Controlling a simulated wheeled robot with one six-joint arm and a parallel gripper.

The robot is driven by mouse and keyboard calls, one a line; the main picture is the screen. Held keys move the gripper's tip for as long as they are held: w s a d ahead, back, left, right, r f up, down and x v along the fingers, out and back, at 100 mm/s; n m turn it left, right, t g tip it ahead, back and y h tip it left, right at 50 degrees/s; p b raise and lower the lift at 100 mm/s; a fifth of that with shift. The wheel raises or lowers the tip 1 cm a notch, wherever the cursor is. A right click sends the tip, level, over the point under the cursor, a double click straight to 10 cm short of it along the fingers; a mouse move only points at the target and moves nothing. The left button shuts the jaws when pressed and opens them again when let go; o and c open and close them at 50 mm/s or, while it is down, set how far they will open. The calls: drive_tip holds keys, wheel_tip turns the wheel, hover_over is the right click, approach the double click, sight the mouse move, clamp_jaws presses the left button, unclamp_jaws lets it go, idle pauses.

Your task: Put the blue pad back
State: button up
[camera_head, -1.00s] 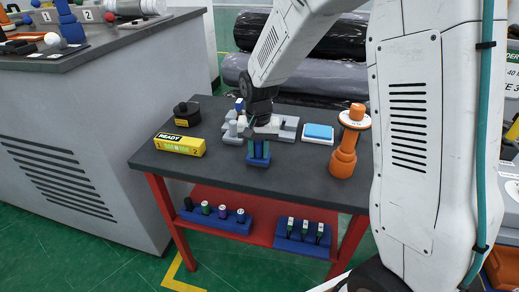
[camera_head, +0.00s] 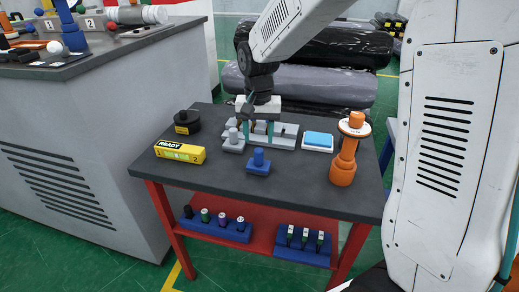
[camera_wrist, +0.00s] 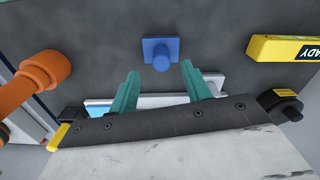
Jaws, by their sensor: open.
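The blue pad (camera_head: 258,167), a square plate with an upright round knob, stands on the dark table in front of the grey fixture. It also shows in the wrist view (camera_wrist: 150,44), beyond my fingertips. My gripper (camera_head: 260,135) is open and empty, over the grey fixture (camera_head: 286,142) and behind the blue pad. Its two teal fingers (camera_wrist: 160,78) are apart, with the pad ahead of the gap and not between them. A grey knobbed piece (camera_head: 232,145) stands just left of the blue pad. My gripper hides part of the fixture.
A white tray with a light blue top (camera_head: 318,141) lies right of the fixture. An orange post (camera_head: 344,165) stands at the right edge. A yellow READY box (camera_head: 180,153) and a black round object (camera_head: 187,121) are at left. The table front is clear.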

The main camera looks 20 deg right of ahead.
drive_tip(key=shift+r, duration=1.75)
drive_tip(key=s+d+r+n, duration=0.1)
drive_tip(key=s+r+n, duration=0.1)
drive_tip(key=s, duration=1.3)
drive_tip(key=s+d+r+n+t, duration=0.1)
drive_tip(key=s+d+r+n, duration=0.1)
drive_tip(key=s, duration=1.2)
drive_tip(key=shift+s+d+r+n, duration=0.3)
drive_tip(key=shift+s+r+n, duration=0.15)
drive_tip(key=shift+r, duration=0.5)
drive_tip(key=shift+w, duration=0.1)
